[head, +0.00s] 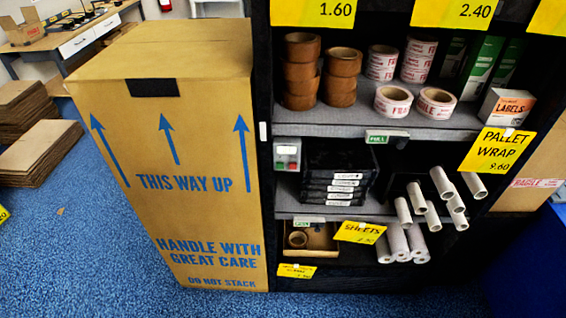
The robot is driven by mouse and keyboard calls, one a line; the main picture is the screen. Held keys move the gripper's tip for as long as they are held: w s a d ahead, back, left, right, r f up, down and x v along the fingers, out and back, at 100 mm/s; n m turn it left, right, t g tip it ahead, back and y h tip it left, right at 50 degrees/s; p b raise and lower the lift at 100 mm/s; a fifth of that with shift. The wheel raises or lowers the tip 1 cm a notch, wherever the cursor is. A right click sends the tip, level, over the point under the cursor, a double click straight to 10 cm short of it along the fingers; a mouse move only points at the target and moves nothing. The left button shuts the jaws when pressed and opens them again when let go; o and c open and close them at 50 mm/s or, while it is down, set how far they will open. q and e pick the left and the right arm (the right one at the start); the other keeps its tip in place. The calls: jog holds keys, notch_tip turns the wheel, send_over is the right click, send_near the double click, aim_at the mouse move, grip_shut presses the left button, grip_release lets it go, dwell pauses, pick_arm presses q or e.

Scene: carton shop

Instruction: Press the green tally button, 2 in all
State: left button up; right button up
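A small grey box (287,154) with a pale display on its upper part is fixed at the left side of the dark shelf unit, below the upper grey shelf. Small coloured spots, green and red, show on the lower part of the box; they are too small to tell clearly which is the tally button or whether it is pressed. Neither of my grippers is in view.
A tall carton (165,150) stands close to the left of the shelf unit (262,90). Shelves hold brown tape rolls (302,70), printed rolls (393,101), dark boxes (335,180) and white tubes (443,183). Flat cartons (38,153) lie on blue floor at left.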

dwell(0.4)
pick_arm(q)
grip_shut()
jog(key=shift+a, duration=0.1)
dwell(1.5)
